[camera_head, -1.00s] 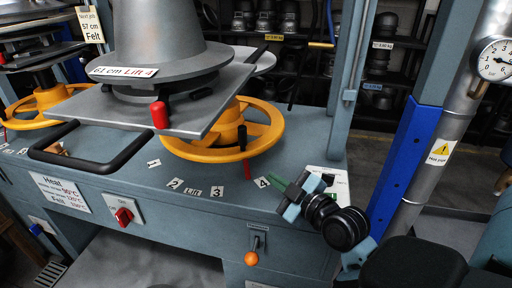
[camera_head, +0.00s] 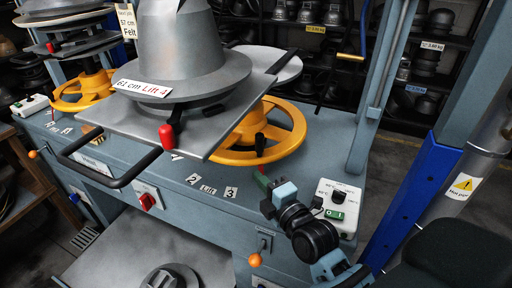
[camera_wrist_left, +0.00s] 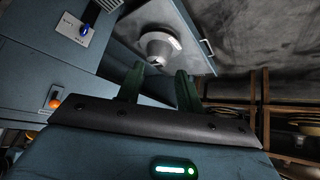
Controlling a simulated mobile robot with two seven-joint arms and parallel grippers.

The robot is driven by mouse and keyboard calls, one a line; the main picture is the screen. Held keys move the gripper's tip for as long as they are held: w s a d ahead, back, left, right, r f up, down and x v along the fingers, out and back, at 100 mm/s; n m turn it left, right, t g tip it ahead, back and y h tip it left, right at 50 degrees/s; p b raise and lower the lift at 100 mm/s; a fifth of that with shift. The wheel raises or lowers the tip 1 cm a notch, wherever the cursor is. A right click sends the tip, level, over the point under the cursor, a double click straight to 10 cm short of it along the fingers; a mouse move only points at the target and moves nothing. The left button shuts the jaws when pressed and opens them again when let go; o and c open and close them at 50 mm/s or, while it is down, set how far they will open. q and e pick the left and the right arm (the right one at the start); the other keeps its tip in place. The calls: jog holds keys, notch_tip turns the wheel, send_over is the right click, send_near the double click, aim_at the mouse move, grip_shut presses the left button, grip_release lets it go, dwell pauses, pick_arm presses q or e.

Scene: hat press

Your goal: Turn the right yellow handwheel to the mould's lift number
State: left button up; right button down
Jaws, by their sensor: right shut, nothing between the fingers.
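The right yellow handwheel (camera_head: 296,147) lies flat under the right press table, with a black upright knob (camera_head: 261,143) on its front rim. A red pointer shows just below the knob. The mould (camera_head: 185,60) is a grey hat form labelled "61 cm Lift 4" (camera_head: 142,88). The lift labels 2 (camera_head: 192,180) and 3 (camera_head: 231,192) show on the bench; the label 4 is hidden, apparently behind my right gripper. My right gripper (camera_head: 263,183) is shut and empty, just in front of the wheel's front rim. My left gripper (camera_wrist_left: 160,85) is open and empty.
A control box (camera_head: 339,205) stands right of my right gripper. A blue post (camera_head: 408,195) rises beyond it. A second yellow handwheel (camera_head: 80,94) is at the left. A red switch (camera_head: 148,201) and a black bar handle (camera_head: 95,177) are at the front.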

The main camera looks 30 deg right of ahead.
pick_arm(q)
jog(key=shift+a+r+p, duration=0.15)
jog(key=shift+r+p, duration=0.05)
jog(key=shift+p, duration=0.15)
pick_arm(e)
jog(key=w+d, duration=0.3)
jog(key=w, duration=0.6)
pick_arm(q)
jog(key=shift+s, duration=0.1)
